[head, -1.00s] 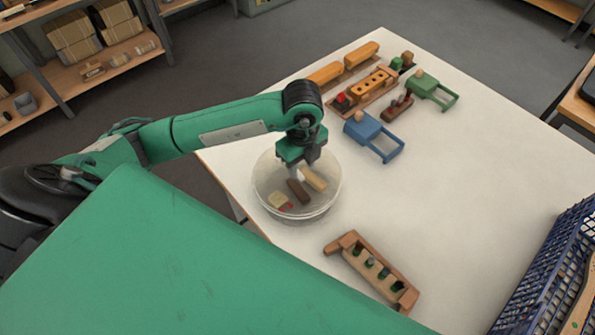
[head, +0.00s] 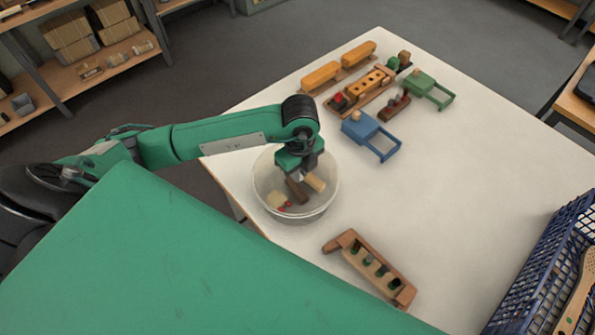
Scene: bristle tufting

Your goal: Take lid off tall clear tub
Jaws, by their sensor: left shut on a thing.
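The tall clear tub (head: 262,200) stands near the table's left edge in the head view. Through it I see a brown block, a tan block and a few small pale and red pieces. My left gripper (head: 301,176) points down at the middle of the tub's top. It is shut on the lid, which is see-through and hard to make out; the arm's end hides the grip itself. The lid appears to be still on or very close to the tub's rim. My right gripper is out of view.
A wooden holder with dark pegs (head: 370,268) lies in front of the tub. Blue (head: 371,134) and green (head: 428,88) stands and several wooden pieces (head: 368,92) sit at the back. A blue crate (head: 540,265) is at right. The white table's middle right is clear.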

